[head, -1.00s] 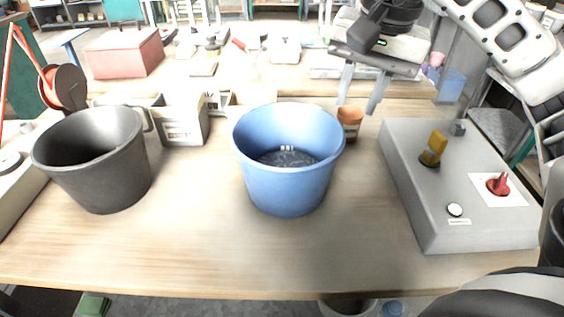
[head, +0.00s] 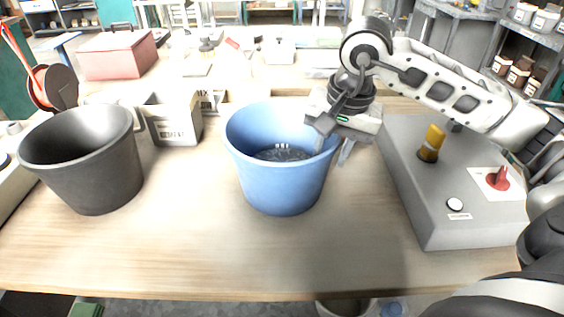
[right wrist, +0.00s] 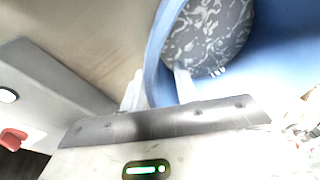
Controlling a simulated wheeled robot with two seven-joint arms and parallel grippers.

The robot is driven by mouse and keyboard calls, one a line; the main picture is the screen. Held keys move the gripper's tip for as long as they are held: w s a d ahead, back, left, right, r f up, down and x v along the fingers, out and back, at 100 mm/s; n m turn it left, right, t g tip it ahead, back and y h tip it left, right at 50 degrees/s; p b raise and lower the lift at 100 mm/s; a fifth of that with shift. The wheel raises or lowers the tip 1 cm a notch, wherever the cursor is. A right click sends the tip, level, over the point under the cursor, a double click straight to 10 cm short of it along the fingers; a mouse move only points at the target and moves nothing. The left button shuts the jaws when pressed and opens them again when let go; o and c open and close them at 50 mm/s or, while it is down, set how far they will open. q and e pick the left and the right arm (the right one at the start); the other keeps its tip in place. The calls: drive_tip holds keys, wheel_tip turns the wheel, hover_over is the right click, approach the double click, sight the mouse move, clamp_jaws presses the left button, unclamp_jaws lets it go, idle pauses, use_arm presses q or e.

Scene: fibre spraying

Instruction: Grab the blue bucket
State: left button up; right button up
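The blue bucket (head: 282,185) stands upright on the table, with grey speckled material inside at the bottom. My right gripper (head: 334,150) is at the bucket's right rim, pointing down. In the right wrist view, the blue bucket (right wrist: 158,60) shows its rim between the two fingers of the right gripper (right wrist: 158,90). One finger is inside the bucket and the other is outside. The fingers are apart, and I see no clear grip on the wall. My left gripper is not in view.
A dark grey bucket (head: 88,165) stands at the left. A grey control box (head: 440,190) with a yellow switch and a red knob (head: 497,178) is at the right. A labelled container (head: 173,120) stands behind. The table's front (head: 220,260) is clear.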

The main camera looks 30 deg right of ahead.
clamp_jaws()
idle(1.4)
